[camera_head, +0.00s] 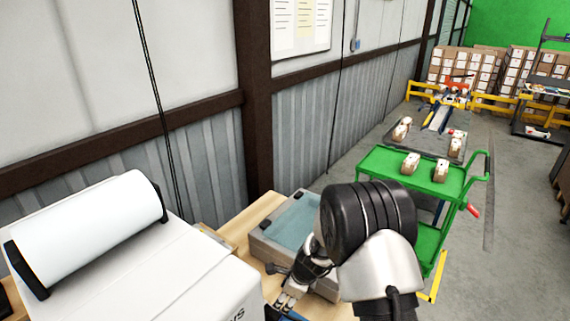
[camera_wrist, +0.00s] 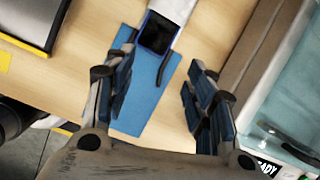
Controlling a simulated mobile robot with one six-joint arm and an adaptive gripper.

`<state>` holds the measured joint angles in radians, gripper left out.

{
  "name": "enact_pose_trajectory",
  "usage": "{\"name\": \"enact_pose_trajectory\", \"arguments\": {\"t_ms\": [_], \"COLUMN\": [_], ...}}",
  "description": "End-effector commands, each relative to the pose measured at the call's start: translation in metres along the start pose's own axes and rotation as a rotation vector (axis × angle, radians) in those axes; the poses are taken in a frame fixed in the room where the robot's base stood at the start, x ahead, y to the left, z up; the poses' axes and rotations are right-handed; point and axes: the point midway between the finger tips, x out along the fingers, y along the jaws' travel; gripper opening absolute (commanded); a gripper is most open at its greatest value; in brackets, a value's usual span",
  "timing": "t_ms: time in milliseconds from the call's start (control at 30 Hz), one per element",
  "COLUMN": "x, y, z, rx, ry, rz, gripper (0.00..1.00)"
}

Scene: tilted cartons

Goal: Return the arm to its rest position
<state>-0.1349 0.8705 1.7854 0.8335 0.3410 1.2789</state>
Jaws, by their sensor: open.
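My gripper (camera_wrist: 162,105) is open and empty in the wrist view, its two blue-padded fingers spread apart above a wooden table (camera_wrist: 222,38). A flat blue sheet or mat (camera_wrist: 146,85) lies below and between the fingers. A dark square-topped device with a white body (camera_wrist: 158,33) rests at the sheet's far end. In the head view my gripper (camera_head: 284,300) points down over the table at the bottom centre, and my arm hides part of the table and what lies beyond it.
A grey box with a bluish clear top (camera_head: 292,222) stands on the table beside my arm. A large white machine with a roll (camera_head: 90,230) fills the lower left. A green cart (camera_head: 385,168) carrying small cartons (camera_head: 410,163) stands beyond. Open floor (camera_head: 510,200) lies at right.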

Motion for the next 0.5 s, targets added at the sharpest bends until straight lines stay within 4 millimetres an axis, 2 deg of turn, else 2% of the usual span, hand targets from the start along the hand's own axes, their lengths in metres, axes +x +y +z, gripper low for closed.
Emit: {"name": "enact_pose_trajectory", "arguments": {"t_ms": [33, 233, 367, 500], "x": [-0.028, -0.126, -0.182, -0.232], "y": [-0.003, 0.014, 0.039, 0.073], "z": [0.008, 0.017, 0.009, -0.010], "rx": [-0.098, -0.513, -0.776, -1.051], "ry": [-0.017, -0.033, -0.014, 0.031], "rz": [-0.017, -0.050, -0.072, -0.091], "gripper": [0.50, 0.50, 0.50, 0.50]}}
